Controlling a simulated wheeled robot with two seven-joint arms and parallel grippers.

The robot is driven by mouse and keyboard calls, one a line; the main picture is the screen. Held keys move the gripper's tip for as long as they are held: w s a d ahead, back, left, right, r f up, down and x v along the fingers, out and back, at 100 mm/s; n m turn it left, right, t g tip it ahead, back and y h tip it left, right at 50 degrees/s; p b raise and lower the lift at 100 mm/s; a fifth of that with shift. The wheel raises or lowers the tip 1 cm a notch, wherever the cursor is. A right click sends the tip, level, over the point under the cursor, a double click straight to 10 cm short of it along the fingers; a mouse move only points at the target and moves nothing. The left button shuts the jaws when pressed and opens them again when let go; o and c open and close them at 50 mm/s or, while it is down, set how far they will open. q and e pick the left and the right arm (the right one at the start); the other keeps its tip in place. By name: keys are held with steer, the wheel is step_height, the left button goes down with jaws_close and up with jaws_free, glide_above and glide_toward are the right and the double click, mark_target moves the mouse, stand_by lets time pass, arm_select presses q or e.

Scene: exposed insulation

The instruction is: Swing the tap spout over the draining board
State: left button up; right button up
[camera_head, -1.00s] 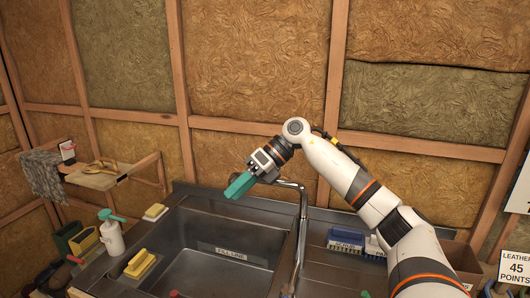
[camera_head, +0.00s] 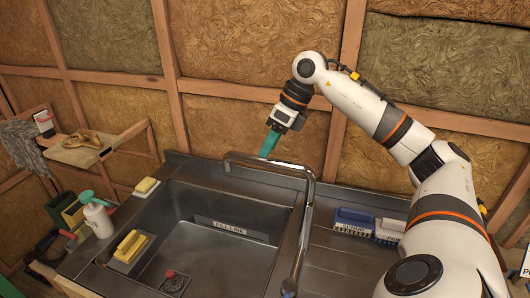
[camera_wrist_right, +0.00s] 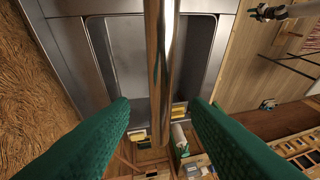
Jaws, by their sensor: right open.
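The chrome tap spout (camera_head: 268,163) reaches left from the top of its upright pipe (camera_head: 305,215), over the sink basin (camera_head: 205,215). The draining board (camera_head: 345,262) is the ribbed metal surface to the right of the pipe. My right gripper (camera_head: 267,147) points down just above the middle of the spout, its teal fingers partly seen edge-on. In the right wrist view its open green fingers (camera_wrist_right: 158,125) stand on either side of the spout (camera_wrist_right: 160,70), with visible gaps. I cannot tell how deep the spout lies between them.
Blue (camera_head: 353,220) and white brushes stand at the back of the draining board. Yellow sponges (camera_head: 131,245) and a spray bottle (camera_head: 97,217) sit along the sink's left side. A wooden shelf (camera_head: 95,148) is on the left. The insulated wall (camera_head: 230,125) rises behind.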

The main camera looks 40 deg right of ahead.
steer(key=shift+x, duration=1.65)
jaws_close()
